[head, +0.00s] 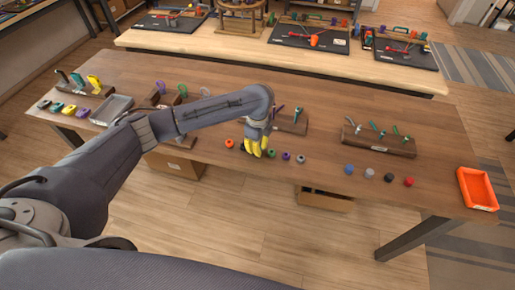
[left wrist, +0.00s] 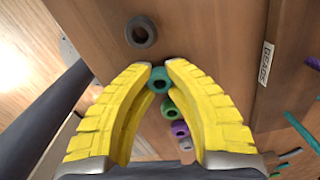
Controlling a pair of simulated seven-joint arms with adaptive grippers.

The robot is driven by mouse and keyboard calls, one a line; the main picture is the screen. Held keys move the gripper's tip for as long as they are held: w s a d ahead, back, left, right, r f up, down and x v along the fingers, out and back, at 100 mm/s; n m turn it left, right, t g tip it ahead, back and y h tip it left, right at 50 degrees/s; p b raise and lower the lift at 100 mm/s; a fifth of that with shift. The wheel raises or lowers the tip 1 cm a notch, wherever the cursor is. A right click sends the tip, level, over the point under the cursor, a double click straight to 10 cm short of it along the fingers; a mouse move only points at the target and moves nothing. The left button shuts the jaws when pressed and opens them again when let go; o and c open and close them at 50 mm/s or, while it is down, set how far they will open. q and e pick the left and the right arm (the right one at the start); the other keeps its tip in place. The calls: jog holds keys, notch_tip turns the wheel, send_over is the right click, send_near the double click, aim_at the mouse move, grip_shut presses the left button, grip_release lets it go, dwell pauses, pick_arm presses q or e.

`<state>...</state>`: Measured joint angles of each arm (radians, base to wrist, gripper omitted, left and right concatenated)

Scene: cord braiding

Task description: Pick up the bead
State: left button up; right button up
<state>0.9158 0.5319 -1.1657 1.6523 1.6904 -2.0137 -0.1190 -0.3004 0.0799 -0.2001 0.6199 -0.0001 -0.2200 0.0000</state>
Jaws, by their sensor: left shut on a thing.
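A teal bead (left wrist: 159,80) sits between the two yellow fingertips of my left gripper (left wrist: 160,72) in the left wrist view. The fingers are shut on it. In the head view my left gripper (head: 254,152) points down at the front edge of the table, and its fingers hide the teal bead. I cannot tell whether the bead touches the table. A dark grey bead (left wrist: 141,32) lies beyond the fingertips. A green bead (left wrist: 168,108), a purple bead (left wrist: 180,129) and a grey bead (left wrist: 186,144) show between the fingers. My right gripper is not in view.
An orange bead (head: 229,143) lies left of the gripper. Wooden cord racks (head: 290,124) and (head: 380,140) stand behind. More beads, such as a blue one (head: 348,169), lie to the right. An orange tray (head: 478,188) is at the right end, a grey tray (head: 112,108) at the left.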

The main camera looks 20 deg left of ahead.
pick_arm(q)
notch_tip(320, 180, up, 20)
jog(key=shift+f, duration=0.1)
dwell(0.5)
dwell(0.5)
